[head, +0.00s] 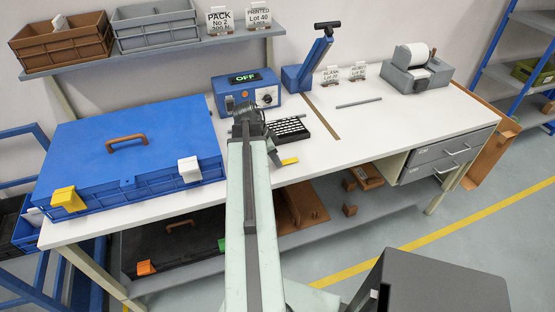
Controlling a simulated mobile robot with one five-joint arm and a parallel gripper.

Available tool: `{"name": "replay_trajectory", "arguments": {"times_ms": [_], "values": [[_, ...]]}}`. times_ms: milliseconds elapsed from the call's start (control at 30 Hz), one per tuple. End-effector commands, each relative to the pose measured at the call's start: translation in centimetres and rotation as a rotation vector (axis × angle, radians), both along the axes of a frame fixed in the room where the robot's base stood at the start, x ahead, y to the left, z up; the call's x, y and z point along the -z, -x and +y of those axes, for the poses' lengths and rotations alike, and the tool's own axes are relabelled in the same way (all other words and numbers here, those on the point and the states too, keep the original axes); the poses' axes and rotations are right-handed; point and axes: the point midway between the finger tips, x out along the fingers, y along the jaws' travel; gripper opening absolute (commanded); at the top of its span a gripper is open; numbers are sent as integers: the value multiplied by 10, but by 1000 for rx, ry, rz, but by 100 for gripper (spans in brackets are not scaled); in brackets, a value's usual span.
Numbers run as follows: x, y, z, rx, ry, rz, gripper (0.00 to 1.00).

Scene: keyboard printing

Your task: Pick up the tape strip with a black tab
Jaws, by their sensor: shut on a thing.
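My gripper (246,112) is at the far end of my pale green arm, over the table just in front of the blue control box. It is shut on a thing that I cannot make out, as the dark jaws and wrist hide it. I cannot pick out a tape strip with a black tab for certain. A small yellow piece (289,161) shows at the table's front edge, beside my wrist.
The blue control box (246,92) reads OFF. A large blue lidded crate (130,150) fills the table's left side. A blue lever press (307,62) and a grey roll dispenser (416,70) stand at the back.

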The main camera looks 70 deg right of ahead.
Motion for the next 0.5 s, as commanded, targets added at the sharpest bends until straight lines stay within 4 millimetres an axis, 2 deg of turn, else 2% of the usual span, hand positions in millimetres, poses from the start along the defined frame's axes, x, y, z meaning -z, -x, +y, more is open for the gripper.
{"name": "replay_trajectory", "arguments": {"times_ms": [400,500], "values": [[-85,1,0,1,0,0,0],[-96,1,0,1,0,0,0]]}}
